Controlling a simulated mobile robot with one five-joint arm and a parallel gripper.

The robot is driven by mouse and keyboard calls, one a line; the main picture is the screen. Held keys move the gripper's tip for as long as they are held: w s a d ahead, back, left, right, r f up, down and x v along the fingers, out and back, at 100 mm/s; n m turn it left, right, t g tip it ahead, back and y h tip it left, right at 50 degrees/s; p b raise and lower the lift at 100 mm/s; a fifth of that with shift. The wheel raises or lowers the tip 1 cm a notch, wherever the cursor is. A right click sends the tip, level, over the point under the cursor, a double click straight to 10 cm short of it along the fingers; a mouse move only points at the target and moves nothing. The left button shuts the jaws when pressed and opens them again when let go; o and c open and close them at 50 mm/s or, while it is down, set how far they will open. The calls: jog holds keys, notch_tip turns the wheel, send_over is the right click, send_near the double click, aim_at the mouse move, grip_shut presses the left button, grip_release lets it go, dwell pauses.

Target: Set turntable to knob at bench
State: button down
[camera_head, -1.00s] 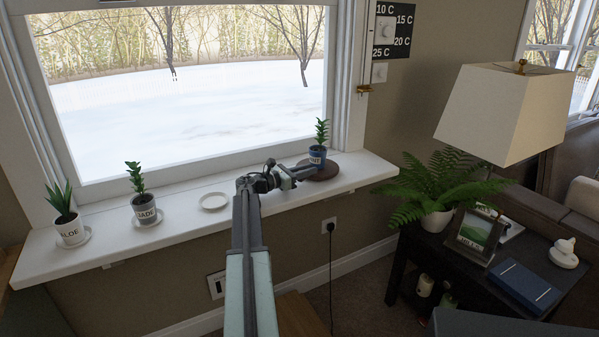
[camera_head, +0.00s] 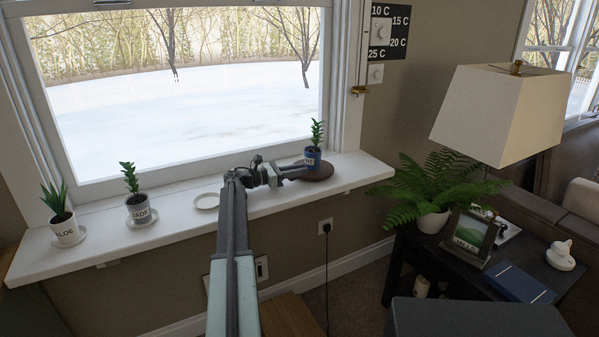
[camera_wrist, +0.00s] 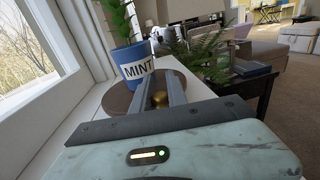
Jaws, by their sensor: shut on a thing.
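The turntable (camera_head: 322,173) is a dark brown round disc on the right end of the white windowsill. It also shows in the wrist view (camera_wrist: 118,101). A blue pot with a white MINT label (camera_wrist: 133,66) stands upright on it and holds a green plant. A small brass knob (camera_wrist: 160,98) shows between my gripper's two fingers in the wrist view. My gripper (camera_head: 303,170) reaches in from the left, low beside the pot, and is shut on the knob. The head view hides the knob behind the gripper.
The sill (camera_head: 262,200) also carries an aloe pot (camera_head: 65,229), a jade pot (camera_head: 139,209) and an empty white saucer (camera_head: 207,201). A wooden surface (camera_head: 290,315) lies low in front. At right, a dark side table bears a fern (camera_head: 432,188), photo frame (camera_head: 469,238) and blue book (camera_head: 516,283).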

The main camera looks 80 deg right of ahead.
jog(key=c, duration=1.4)
grip_release()
jog(key=shift+o, duration=0.2)
jog(key=shift+s, duration=0.1)
